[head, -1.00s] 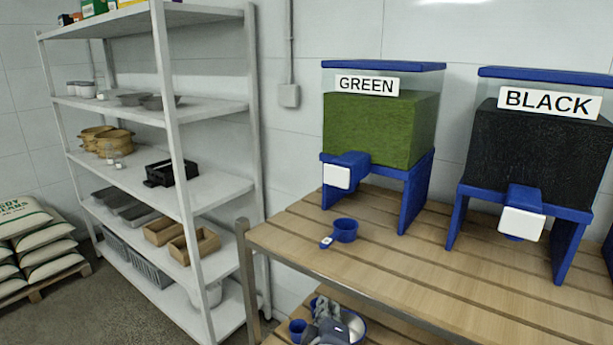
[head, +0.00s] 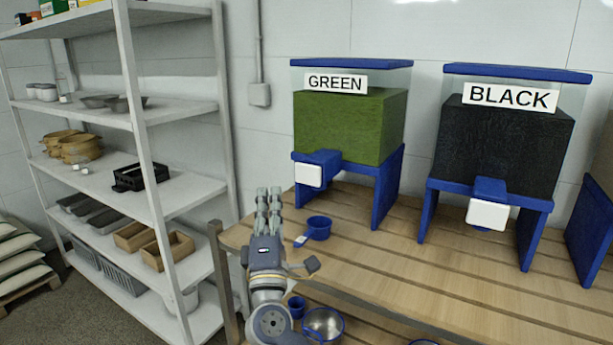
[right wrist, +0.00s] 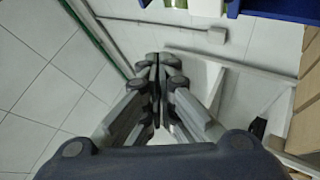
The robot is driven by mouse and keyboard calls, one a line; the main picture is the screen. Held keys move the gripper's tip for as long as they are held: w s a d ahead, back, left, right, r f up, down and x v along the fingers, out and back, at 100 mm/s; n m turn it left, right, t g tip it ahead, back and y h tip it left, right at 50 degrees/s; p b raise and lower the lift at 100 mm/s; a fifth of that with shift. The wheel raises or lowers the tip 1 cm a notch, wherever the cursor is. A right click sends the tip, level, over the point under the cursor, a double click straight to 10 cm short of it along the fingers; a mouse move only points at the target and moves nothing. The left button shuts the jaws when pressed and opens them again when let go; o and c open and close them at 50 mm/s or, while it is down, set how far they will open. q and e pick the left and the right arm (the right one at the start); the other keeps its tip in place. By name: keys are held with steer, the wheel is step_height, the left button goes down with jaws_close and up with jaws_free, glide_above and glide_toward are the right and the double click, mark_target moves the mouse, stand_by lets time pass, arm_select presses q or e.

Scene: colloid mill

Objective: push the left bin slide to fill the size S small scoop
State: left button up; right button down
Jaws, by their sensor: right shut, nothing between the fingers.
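The left bin (head: 350,125) is labelled GREEN and holds green material on a blue stand. Its slide (head: 310,174) has a white front plate and sits low on the front of the bin. A small blue scoop (head: 319,228) stands upright on the wooden table below and slightly right of the slide, with its tagged handle toward the left. My right gripper (head: 268,194) is shut and empty, fingers pointing up, left of the scoop and apart from the slide. The right wrist view also shows the closed fingers (right wrist: 158,75). My left gripper is out of view.
The BLACK bin (head: 508,150) stands to the right on the wooden table (head: 400,260). A metal shelf (head: 190,200) with trays and baskets is at the left. A metal bowl (head: 323,324) and another blue scoop (head: 297,306) lie below the table top.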

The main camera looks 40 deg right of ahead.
mark_target(308, 174)
steer(key=shift+d, duration=0.1)
steer(key=w+d, duration=0.3)
steer(key=d, duration=0.5)
steer(key=shift+w, duration=0.2)
stand_by(1.3)
steer(key=shift+w+d+b, duration=0.15)
steer(key=shift+d+b, duration=0.2)
steer(key=shift+b, duration=0.05)
